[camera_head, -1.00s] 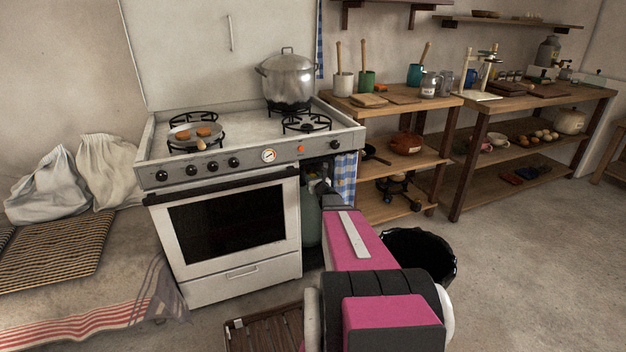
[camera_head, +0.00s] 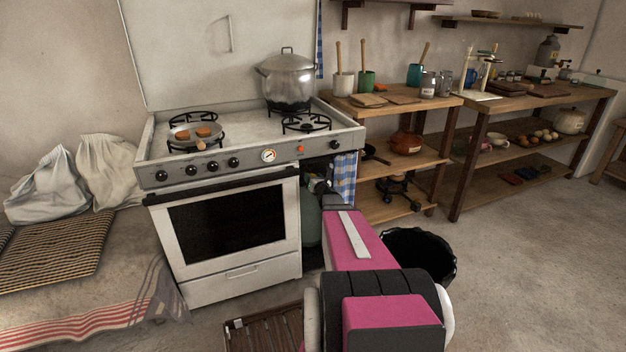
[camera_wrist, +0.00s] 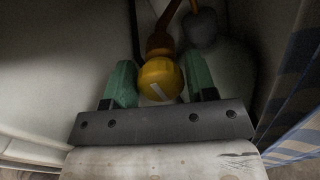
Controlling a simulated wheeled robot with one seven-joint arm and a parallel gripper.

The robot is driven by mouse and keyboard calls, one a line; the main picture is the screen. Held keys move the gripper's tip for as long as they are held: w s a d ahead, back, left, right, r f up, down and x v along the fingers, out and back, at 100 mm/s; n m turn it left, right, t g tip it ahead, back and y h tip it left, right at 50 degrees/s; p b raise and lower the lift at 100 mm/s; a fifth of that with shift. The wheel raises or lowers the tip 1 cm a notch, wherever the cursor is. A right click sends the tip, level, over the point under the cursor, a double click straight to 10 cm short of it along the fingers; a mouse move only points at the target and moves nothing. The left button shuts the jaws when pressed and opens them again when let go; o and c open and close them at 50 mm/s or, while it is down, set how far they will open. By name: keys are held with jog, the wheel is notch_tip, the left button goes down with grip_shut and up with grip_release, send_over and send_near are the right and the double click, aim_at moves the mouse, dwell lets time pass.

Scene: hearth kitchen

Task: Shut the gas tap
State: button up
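The gas tap shows in the wrist view as a round yellow knob (camera_wrist: 158,82) with a slanted white mark, on a brass-coloured fitting (camera_wrist: 160,42). My gripper (camera_wrist: 160,85) has its two green fingers on opposite sides of the knob, and both appear to touch it. In the head view my gripper (camera_head: 320,187) reaches into the gap at the right end of the stove, above a green gas cylinder (camera_head: 312,222). The knob cannot be made out there.
The white stove (camera_head: 235,235) stands left of my arm, bearing a pan (camera_head: 194,137) and a large pot (camera_head: 287,80). A blue checked cloth (camera_head: 345,178) hangs close on the right. A black bin (camera_head: 450,265) and wooden shelves (camera_head: 408,155) stand further right.

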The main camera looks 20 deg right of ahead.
jog(key=shift+o, duration=1)
jog(key=s, duration=1)
jog(key=shift+s+d, duration=0.2)
jog(key=shift+s, duration=0.2)
